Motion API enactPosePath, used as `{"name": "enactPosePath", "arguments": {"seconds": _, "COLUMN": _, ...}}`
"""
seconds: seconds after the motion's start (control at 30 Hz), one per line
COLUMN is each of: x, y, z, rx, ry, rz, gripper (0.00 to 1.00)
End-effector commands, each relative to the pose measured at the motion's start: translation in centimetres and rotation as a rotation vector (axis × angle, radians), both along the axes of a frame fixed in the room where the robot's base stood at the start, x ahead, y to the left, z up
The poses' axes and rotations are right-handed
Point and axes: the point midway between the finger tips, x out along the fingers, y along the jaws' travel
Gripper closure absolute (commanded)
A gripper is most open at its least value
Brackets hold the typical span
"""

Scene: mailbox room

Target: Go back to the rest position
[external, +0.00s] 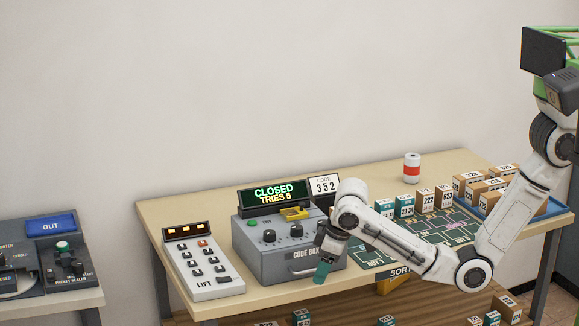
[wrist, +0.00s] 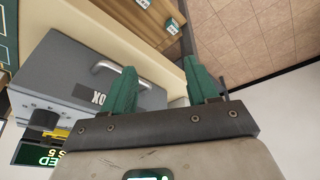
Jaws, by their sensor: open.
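My gripper (external: 322,270) is at the front right of the grey code box (external: 262,262), with its green fingers pointing down. In the wrist view my gripper (wrist: 160,90) has two green fingers spread apart with nothing between them. The code box (wrist: 75,78) and its metal handle lie beside the fingers there. Whether a finger touches the box cannot be told. The box's display (external: 275,193) reads CLOSED, TRIES 5, and a card (external: 324,186) reads 352. My arm reaches in from the right, bent low over the table.
A lift keypad (external: 200,262) stands left of the box. Several numbered parcels (external: 425,202) stand on the sorting mat (external: 450,230), with more in a blue tray (external: 550,208). A white and red can (external: 411,168) stands behind. A side table (external: 60,302) is at far left.

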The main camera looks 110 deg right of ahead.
Motion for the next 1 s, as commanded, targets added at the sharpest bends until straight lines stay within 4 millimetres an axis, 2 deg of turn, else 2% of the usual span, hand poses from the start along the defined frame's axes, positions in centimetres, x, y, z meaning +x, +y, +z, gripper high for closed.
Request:
{"name": "enactPosePath", "arguments": {"seconds": 0.03, "x": -1.4, "y": 1.9, "z": -1.9, "rx": 0.003, "ry": 0.020, "rz": 0.037, "gripper": 0.41}}
{"name": "enactPosePath", "arguments": {"seconds": 0.1, "x": -3.1, "y": 4.3, "z": -3.9, "rx": 0.008, "ry": 0.038, "rz": 0.090, "gripper": 0.41}}
{"name": "enactPosePath", "arguments": {"seconds": 0.3, "x": -9.0, "y": 10.8, "z": -8.5, "rx": 0.029, "ry": 0.090, "rz": 0.243, "gripper": 0.41}}
{"name": "enactPosePath", "arguments": {"seconds": 0.43, "x": -13.5, "y": 14.7, "z": -10.5, "rx": 0.052, "ry": 0.124, "rz": 0.344, "gripper": 0.41}}
{"name": "enactPosePath", "arguments": {"seconds": 0.6, "x": -19.5, "y": 18.9, "z": -11.8, "rx": 0.089, "ry": 0.160, "rz": 0.465, "gripper": 0.41}}
{"name": "enactPosePath", "arguments": {"seconds": 0.7, "x": -22.1, "y": 20.5, "z": -11.9, "rx": 0.107, "ry": 0.177, "rz": 0.517, "gripper": 0.41}}
{"name": "enactPosePath", "arguments": {"seconds": 0.8, "x": -23.9, "y": 21.5, "z": -11.9, "rx": 0.121, "ry": 0.186, "rz": 0.549, "gripper": 0.41}}
{"name": "enactPosePath", "arguments": {"seconds": 1.0, "x": -24.9, "y": 22.1, "z": -11.9, "rx": 0.129, "ry": 0.192, "rz": 0.570, "gripper": 0.41}}
